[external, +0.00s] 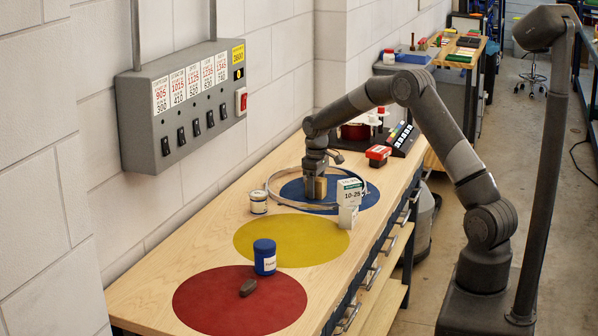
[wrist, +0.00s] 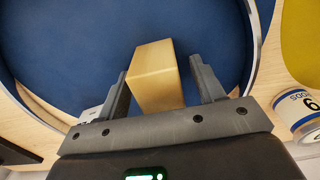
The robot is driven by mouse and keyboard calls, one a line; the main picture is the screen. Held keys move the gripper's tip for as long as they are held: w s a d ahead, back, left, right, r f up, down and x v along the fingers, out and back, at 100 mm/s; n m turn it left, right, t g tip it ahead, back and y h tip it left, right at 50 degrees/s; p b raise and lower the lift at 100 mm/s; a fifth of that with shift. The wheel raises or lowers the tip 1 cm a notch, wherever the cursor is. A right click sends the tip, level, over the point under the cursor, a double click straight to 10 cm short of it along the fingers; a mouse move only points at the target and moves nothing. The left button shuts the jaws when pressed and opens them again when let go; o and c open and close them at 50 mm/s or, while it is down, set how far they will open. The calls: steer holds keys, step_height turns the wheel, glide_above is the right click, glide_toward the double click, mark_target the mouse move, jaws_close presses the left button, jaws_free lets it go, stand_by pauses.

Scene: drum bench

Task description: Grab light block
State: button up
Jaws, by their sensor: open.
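The light block (wrist: 156,75) is a pale wooden block on the blue round mat (wrist: 215,40). In the wrist view it stands between the two open fingers of my gripper (wrist: 160,92), with a gap visible on the right side and a narrow one on the left. In the external view the block (external: 320,188) shows just under my gripper (external: 314,186), on the blue mat (external: 366,200) at the bench's middle. The fingers are largely hidden there.
A metal ring (external: 272,178) lies around the spot. A blue jar (external: 265,258) and a dark stone (external: 247,288) are nearer. The yellow mat (external: 290,241) is mostly clear.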

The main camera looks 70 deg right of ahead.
steer(key=c, duration=1.1)
steer(key=shift+r, duration=0.1)
